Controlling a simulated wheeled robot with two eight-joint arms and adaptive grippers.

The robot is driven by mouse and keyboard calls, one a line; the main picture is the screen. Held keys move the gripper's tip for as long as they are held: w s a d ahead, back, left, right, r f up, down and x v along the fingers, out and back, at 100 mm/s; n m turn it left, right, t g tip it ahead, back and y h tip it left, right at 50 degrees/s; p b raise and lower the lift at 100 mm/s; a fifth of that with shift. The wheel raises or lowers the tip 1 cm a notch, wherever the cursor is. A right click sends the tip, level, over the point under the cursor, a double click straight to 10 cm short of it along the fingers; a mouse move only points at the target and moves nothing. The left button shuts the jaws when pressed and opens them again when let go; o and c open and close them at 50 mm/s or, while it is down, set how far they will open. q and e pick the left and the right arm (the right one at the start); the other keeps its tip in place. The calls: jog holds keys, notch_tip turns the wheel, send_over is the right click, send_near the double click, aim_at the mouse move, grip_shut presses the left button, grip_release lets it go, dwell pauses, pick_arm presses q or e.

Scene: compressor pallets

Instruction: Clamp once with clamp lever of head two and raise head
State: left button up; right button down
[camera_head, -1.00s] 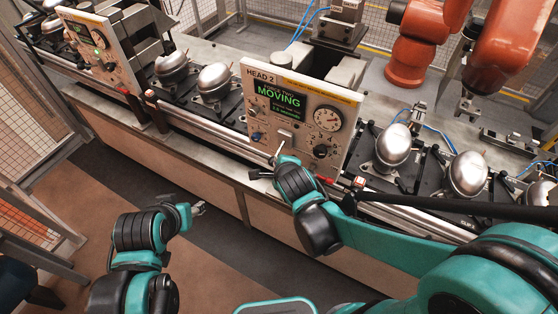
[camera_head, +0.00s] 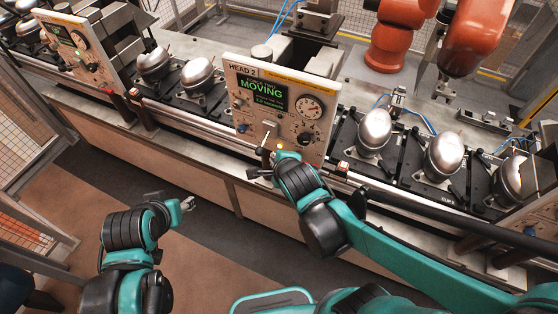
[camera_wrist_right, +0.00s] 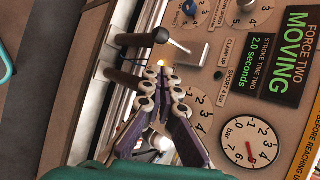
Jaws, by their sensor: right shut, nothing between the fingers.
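The head two panel (camera_head: 315,144) stands upright on the line, its green screen (camera_head: 262,90) reading MOVING. In the right wrist view the screen (camera_wrist_right: 288,62) reads FORCE TWO, MOVING, stroke time 2.0 seconds. A small lever (camera_wrist_right: 177,44) juts from a pale plate near the "clamp up" label. Two dark handles, an upper one (camera_wrist_right: 138,40) and a lower one (camera_wrist_right: 122,80), stick out beside it; I cannot tell which is the clamp lever. My right gripper (camera_wrist_right: 162,76) is shut and empty, its tips close below the small lever. My left gripper (camera_head: 188,204) hangs away from the line, its jaws too small to judge.
Silver compressors (camera_head: 374,130) sit on dark pallets on both sides of the panel. Another control panel (camera_head: 76,46) stands at the left. An orange robot arm (camera_head: 392,48) is behind the line. Open floor (camera_head: 60,200) lies at the left front.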

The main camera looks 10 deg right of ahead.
pick_arm(q)
jog(key=shift+s+r+p, duration=0.3)
jog(key=shift+r+p, duration=0.35)
jog(key=shift+r, duration=0.3)
pick_arm(e)
jog(key=v, duration=0.5)
jog(key=shift+s, duration=0.3)
pick_arm(q)
jog(key=shift+s, duration=0.1)
pick_arm(e)
jog(key=shift+s, duration=0.1)
pick_arm(q)
notch_tip(320, 180, down, 24)
jog(key=b, duration=2.3)
jog(key=shift+r, duration=0.25)
pick_arm(e)
jog(key=s+d+f+n, duration=0.2)
jog(key=d+f+n, duration=0.1)
jog(key=f+n, duration=0.4)
jog(key=s+d+f+n+g, duration=0.1)
jog(key=s+d+f+n, duration=0.1)
jog(key=f+n, duration=0.5)
jog(key=s+d+f+n+g, duration=0.1)
jog(key=s+d+f+n, duration=0.2)
jog(key=f+n, duration=0.4)
jog(key=shift+d+f+h, duration=0.4)
jog(key=shift+f, duration=0.05)
